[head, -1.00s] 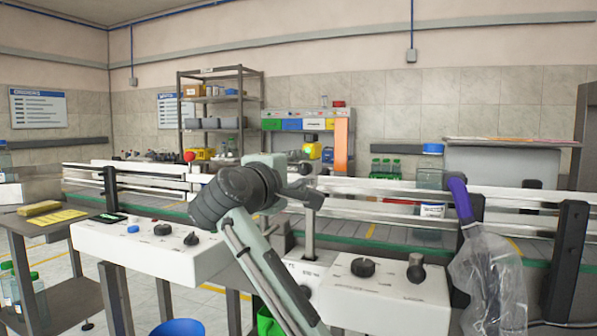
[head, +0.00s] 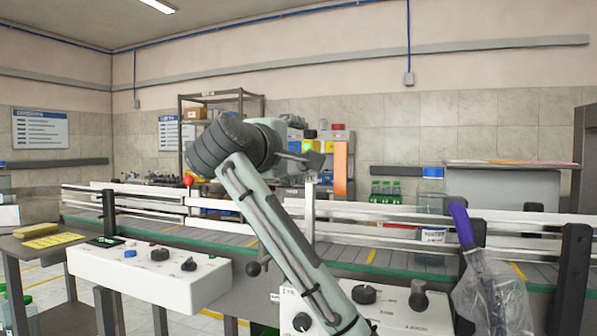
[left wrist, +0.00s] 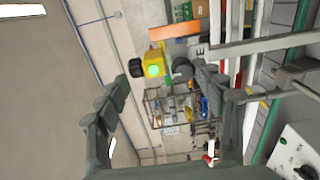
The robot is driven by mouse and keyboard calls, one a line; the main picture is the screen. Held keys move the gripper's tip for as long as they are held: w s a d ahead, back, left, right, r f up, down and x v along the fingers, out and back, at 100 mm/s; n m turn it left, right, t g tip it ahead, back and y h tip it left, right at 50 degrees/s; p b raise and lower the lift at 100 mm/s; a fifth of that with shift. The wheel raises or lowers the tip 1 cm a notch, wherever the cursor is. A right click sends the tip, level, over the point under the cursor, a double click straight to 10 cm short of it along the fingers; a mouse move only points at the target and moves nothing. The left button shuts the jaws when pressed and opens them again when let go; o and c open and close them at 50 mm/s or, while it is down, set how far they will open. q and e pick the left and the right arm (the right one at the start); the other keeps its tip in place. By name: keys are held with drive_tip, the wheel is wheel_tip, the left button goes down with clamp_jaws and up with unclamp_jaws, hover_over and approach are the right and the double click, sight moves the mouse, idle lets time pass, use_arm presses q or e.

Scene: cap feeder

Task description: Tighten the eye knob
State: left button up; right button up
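In the left wrist view, a yellow sensor (left wrist: 154,64) with a lit green eye shows beyond my fingers. A black cap-like part (left wrist: 135,68) is on its one side and a round dark knob (left wrist: 182,69) on the other. My left gripper (left wrist: 165,80) is open, with one finger on each side of the sensor and knobs. Nothing is between the fingertips, and contact is not visible. In the head view my left gripper (head: 307,155) is above the conveyor's near rail, mostly behind my own arm. Which dark part is the eye knob is not certain. My right gripper is not seen.
The conveyor (head: 375,256) with pale rails crosses the view. A left control box (head: 140,275) and a right one (head: 385,310) stand in front. A purple part with a clear bag (head: 500,285) is at the right. A shelf rack (head: 240,103) stands behind.

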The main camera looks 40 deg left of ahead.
use_arm(q)
drive_tip(key=shift+o, duration=0.8)
wheel_tip(320, 180, up, 2)
drive_tip(key=shift+s, duration=0.15)
drive_tip(key=shift+f, duration=0.35)
drive_tip(key=shift+s+d, duration=0.1)
drive_tip(key=shift+s, duration=0.05)
drive_tip(key=shift+c, duration=1)
drive_tip(key=shift+s+d+f, duration=0.1)
drive_tip(key=shift+s+d, duration=0.05)
drive_tip(key=shift+s, duration=0.55)
drive_tip(key=v, duration=0.7)
drive_tip(key=shift+f, duration=0.25)
drive_tip(key=shift+s+d, duration=0.1)
drive_tip(key=shift+s, duration=0.05)
